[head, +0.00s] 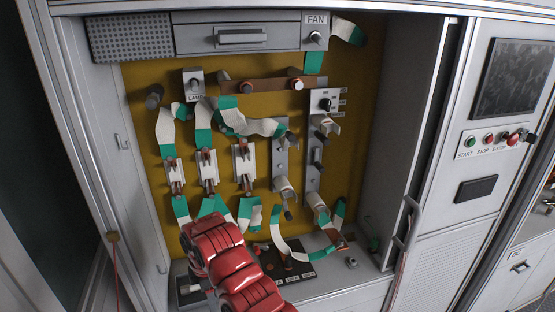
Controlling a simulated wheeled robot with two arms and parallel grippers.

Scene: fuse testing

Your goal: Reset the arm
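A glossy red, segmented part (235,265), which appears to be my own arm, comes in from the bottom edge in the head view. It leans up and to the left, in front of the lower part of an open electrical cabinet (362,230). I cannot tell which of my arms it belongs to. No gripper fingertips show, and nothing held can be seen. The red part covers some of the cabinet floor and the lower ends of some green-and-white cables (165,127).
The cabinet's yellow back panel (362,85) carries several white fuse holders (244,172), switches and a FAN unit (240,38). A control panel with START, STOP and other buttons (487,138) and a dark screen (513,80) is at the right. Small parts lie on the cabinet floor.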

